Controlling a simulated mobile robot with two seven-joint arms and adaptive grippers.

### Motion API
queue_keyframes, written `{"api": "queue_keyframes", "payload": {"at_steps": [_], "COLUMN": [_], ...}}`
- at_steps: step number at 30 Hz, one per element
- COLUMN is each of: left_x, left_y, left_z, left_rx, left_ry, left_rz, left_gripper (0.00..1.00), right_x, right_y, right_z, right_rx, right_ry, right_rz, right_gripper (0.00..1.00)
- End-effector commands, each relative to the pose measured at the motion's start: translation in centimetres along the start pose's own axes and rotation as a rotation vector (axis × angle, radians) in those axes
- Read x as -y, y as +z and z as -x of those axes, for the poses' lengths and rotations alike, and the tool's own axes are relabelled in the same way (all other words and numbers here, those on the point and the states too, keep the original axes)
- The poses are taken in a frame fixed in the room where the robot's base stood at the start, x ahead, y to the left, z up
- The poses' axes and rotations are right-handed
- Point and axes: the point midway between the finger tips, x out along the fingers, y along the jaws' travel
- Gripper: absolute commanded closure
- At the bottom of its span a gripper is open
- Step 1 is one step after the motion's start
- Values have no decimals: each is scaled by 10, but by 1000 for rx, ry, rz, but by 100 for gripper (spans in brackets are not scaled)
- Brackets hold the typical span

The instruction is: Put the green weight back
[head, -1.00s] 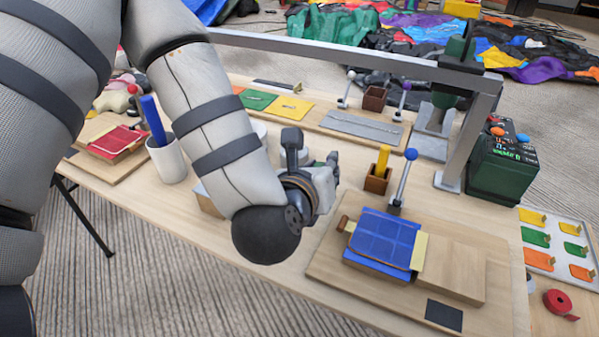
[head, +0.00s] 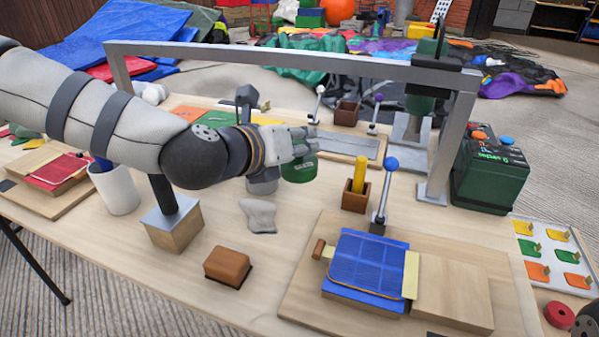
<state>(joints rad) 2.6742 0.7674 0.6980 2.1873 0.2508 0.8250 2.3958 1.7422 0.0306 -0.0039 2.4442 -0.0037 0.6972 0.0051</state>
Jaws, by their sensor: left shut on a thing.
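The green weight (head: 299,170) is a short green cylinder with pale lettering, in the middle of the head view. My left gripper (head: 303,146) reaches in from the left and is shut on it at the top. The fingers hide part of its upper side. I cannot tell whether the weight's underside is clear of the table. A grey cylinder (head: 262,184) stands just left of it, partly hidden by my left gripper. My right gripper is not in view.
A metal frame (head: 280,56) spans above the table behind my left arm. A blue pad on a board (head: 368,265), a small wooden box (head: 355,197) and a blue-knobbed lever (head: 384,196) stand to the right. A brown block (head: 228,266) and a white cup (head: 115,188) are nearer left.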

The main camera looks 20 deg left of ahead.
Motion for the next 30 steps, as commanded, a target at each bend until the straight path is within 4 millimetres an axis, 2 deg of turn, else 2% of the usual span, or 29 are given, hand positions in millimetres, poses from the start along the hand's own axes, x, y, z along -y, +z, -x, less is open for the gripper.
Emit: {"api": "queue_keyframes", "payload": {"at_steps": [1, 3, 8, 12, 16, 27, 28, 30], "left_x": [-9, -16, -24, -36, -41, -42, -43, -43], "left_y": [-11, -15, -19, -36, -47, -50, -51, -51], "left_z": [-13, -25, -40, -56, -61, -62, -61, -61], "left_rx": [-9, -7, -4, -9, -4, -3, -8, -7], "left_ry": [3, 2, 0, 1, 0, -1, 0, 0], "left_rz": [0, 0, 0, 1, 0, 2, 2, 2], "left_gripper": [100, 100, 100, 100, 100, 100, 70, 56], "right_x": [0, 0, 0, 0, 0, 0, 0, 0], "right_y": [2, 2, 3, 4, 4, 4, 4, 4], "right_z": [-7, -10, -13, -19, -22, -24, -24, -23], "right_rx": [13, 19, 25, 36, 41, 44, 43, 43], "right_ry": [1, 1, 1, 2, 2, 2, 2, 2], "right_rz": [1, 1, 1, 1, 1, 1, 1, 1], "right_gripper": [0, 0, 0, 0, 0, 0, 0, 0]}}
